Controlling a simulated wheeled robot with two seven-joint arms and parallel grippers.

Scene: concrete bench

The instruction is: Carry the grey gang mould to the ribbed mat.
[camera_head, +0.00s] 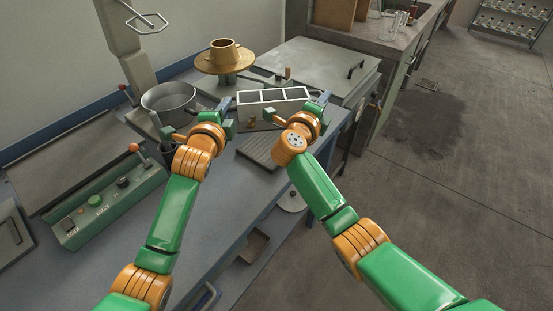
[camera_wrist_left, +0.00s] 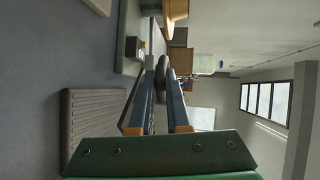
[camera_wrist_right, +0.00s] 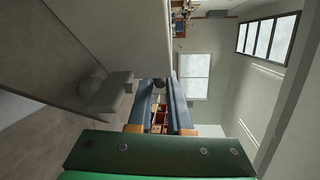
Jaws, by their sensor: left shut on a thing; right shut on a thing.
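The grey gang mould (camera_head: 272,96) has a pale rim and three dark compartments in a row. It lies across between my two grippers in the head view and looks level. My left gripper (camera_head: 225,103) is shut on its left end; in the left wrist view a dark rounded piece shows between the fingers (camera_wrist_left: 161,78). My right gripper (camera_head: 321,98) is shut on its right end. The ribbed mat (camera_head: 262,150) lies on the bench, nearer to me than the mould and between my forearms. It also shows in the left wrist view (camera_wrist_left: 92,122). I cannot tell the mould's height.
A metal bowl (camera_head: 168,98) stands left of my left gripper. Behind it is a brass-coloured pot on a round wheel (camera_head: 224,62). A large lidded grey box (camera_head: 322,66) stands behind the mould. A green control panel (camera_head: 105,204) is at left. A small brown object (camera_head: 251,121) is between mould and mat.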

